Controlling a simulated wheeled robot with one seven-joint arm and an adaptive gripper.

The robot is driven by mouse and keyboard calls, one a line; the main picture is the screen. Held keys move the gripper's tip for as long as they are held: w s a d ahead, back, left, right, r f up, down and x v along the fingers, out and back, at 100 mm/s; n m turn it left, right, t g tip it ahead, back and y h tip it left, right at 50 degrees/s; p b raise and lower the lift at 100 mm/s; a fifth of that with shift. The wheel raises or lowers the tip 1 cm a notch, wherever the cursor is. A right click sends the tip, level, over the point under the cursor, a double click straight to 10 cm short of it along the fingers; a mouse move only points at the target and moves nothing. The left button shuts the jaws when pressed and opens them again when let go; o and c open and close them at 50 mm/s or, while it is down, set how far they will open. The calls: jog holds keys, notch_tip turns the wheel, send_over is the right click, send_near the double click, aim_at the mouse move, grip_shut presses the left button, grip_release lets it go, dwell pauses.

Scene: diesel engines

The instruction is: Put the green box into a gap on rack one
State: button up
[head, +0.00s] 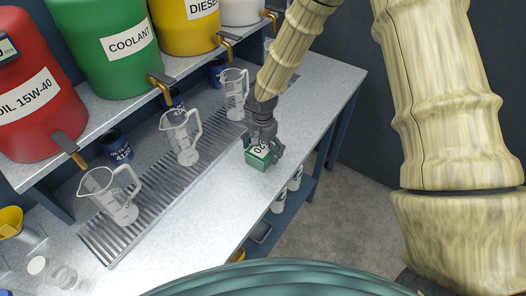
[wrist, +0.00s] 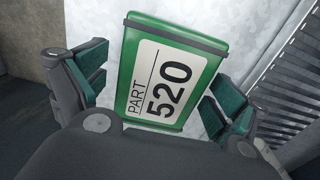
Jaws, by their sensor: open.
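The green box (head: 257,159) stands on the grey metal bench near its front edge, in the head view. In the wrist view the green box (wrist: 172,75) shows a white label reading "PART 520". My gripper (head: 264,143) is right over the box, its fingers around it. In the wrist view my gripper (wrist: 160,100) is open, with one finger pad on each side of the box and a visible space on both sides. I cannot make out rack one in either view.
Several clear measuring jugs (head: 182,137) stand on a slotted drain grate (head: 150,200) left of the box. Red, green (head: 106,45) and yellow drums with taps sit on a shelf behind. White containers (head: 279,203) stand on a lower shelf. The bench (head: 215,200) is clear in front of the grate.

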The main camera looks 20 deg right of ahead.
jog(key=shift+f, duration=0.7)
jog(key=c, duration=1.6)
jog(key=shift+r, duration=0.1)
jog(key=shift+w, duration=0.1)
jog(key=shift+r+b, duration=0.55)
jog(key=shift+r, duration=0.3)
jog(key=shift+s+d+r+b, duration=0.1)
jog(key=shift+s+r+b, duration=0.25)
jog(key=shift+r+b, duration=0.3)
jog(key=s+d+r+b, duration=0.1)
jog(key=s+d+b, duration=0.1)
jog(key=s, duration=0.5)
jog(key=s+d+b, duration=0.2)
jog(key=s, duration=0.5)
jog(key=shift+s+d+r, duration=0.4)
